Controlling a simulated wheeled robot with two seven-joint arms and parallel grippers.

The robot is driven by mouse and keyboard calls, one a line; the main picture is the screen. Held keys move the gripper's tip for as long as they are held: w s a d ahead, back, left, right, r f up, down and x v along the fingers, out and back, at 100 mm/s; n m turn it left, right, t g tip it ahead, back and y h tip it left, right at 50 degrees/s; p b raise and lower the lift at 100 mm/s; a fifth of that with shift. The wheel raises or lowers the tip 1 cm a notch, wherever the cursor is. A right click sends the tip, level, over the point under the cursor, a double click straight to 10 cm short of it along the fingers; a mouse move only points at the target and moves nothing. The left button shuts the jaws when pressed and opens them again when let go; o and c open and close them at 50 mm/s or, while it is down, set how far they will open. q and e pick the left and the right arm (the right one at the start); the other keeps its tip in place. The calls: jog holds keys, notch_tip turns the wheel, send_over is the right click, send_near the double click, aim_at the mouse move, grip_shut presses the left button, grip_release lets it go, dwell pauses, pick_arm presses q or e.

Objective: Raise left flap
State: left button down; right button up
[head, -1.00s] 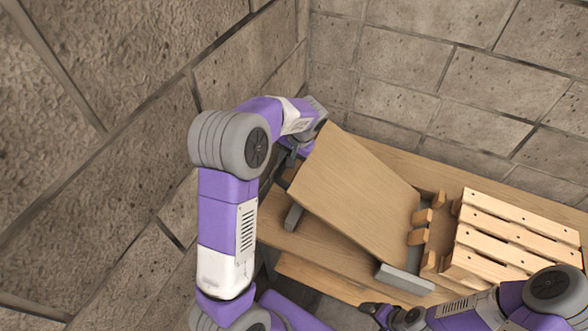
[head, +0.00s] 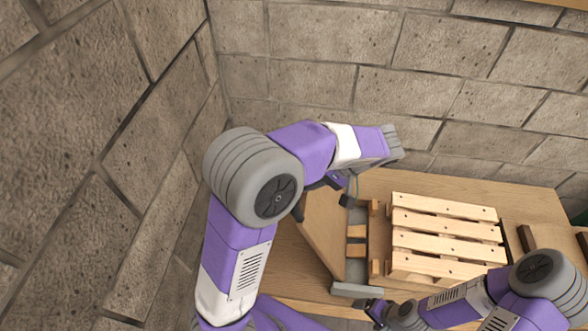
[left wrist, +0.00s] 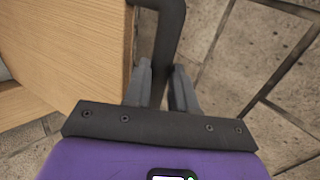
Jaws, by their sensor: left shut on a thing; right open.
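The left flap (head: 322,232) is a light wood panel left of the pallet. It stands steeply tilted, close to upright, and is partly hidden behind my left arm. My left gripper (left wrist: 161,82) is shut on a dark grey handle bar (left wrist: 170,30) beside the flap, whose wood face (left wrist: 70,45) fills the upper left of the left wrist view. In the head view the left fingers are mostly hidden by the wrist. My right gripper (head: 371,311) is open and empty near the table's front edge, below the flap's grey base.
A slatted wooden pallet (head: 445,237) lies on the table right of the flap. Small wooden blocks (head: 357,250) and a grey bracket (head: 357,290) sit between them. The wooden table (head: 395,184) is bare behind the pallet. Block walls (head: 330,85) stand close behind and left.

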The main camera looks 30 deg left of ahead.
pick_arm(q)
jog(key=shift+w+d+f, duration=0.15)
jog(key=shift+d+f, duration=0.05)
jog(key=shift+d, duration=0.55)
jog(key=c, duration=1.3)
grip_release()
jog(key=shift+f, duration=0.1)
jog(key=o, duration=0.4)
jog(key=shift+w+d, duration=0.1)
jog(key=shift+c, duration=0.2)
jog(key=shift+r, duration=0.2)
